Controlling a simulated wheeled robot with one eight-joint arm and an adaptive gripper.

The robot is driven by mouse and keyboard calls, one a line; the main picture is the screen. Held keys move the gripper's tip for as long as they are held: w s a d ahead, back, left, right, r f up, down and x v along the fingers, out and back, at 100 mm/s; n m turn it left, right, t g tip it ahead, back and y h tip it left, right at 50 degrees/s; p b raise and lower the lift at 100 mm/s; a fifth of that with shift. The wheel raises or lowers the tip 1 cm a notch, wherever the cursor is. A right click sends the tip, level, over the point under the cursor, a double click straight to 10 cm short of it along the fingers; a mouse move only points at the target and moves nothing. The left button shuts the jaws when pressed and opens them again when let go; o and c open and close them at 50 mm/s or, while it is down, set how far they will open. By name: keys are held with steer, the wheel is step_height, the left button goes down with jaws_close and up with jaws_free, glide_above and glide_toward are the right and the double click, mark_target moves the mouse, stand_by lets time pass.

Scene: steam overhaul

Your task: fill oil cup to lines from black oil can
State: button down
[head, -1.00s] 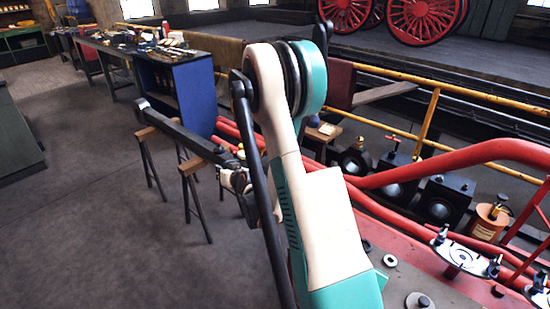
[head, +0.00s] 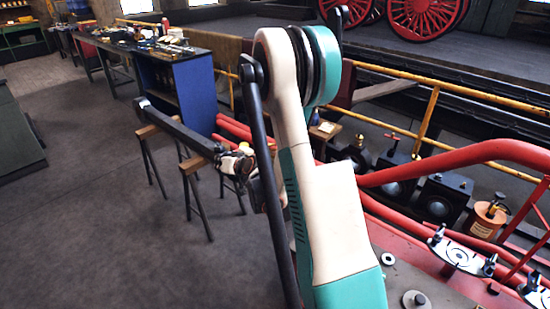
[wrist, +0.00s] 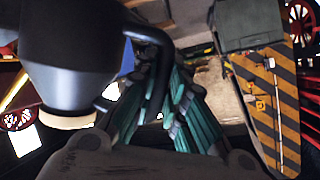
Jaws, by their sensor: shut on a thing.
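A black can (wrist: 65,60) with a curved black handle (wrist: 155,50) and a pale ring at its lower end fills the left of the wrist view. My gripper (wrist: 170,80) has teal fingers and is shut on this can, at its handle side. Its exact contact is partly hidden. In the head view my gripper (head: 240,165) is small and dark, partly behind my arm, and the can's outline is hard to make out there. I cannot identify the oil cup or its lines for certain.
Black housings with round glass faces (head: 437,205) stand beyond thick red pipes (head: 460,160) on the right. An orange can (head: 490,212) stands near them. Yellow railings (head: 425,120) run behind. A trestle (head: 150,165) and cluttered bench (head: 190,75) stand left. The left floor is open.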

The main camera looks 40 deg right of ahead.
steer(key=shift+r+m+y+p, duration=0.4)
steer(key=shift+r+p, duration=0.1)
steer(key=shift+r, duration=0.65)
stand_by(0.4)
step_height(320, 180, down, 9)
steer(key=n+h+b, duration=0.3)
steer(key=b, duration=0.2)
steer(key=shift+f+n, duration=0.2)
steer(key=shift+n, duration=0.1)
steer(key=shift+d+r+m+y+p, duration=0.1)
steer(key=shift+r+m+y+p, duration=0.7)
steer(key=shift+r, duration=1)
steer(key=shift+r+m+y+p, duration=0.35)
steer(key=shift+r+m+p, duration=0.2)
steer(key=shift+r+p, duration=0.9)
steer(key=shift+d+r+m+y+p, duration=0.1)
steer(key=shift+r+m+y+p, duration=0.55)
steer(key=shift+r, duration=1.45)
step_height(320, 180, down, 11)
steer(key=n+h+b, duration=0.3)
steer(key=n+b, duration=0.1)
steer(key=b, duration=0.2)
steer(key=shift+a+r+h, duration=0.15)
steer(key=shift+r+h, duration=0.05)
steer(key=shift+h, duration=0.1)
steer(key=shift+r, duration=0.1)
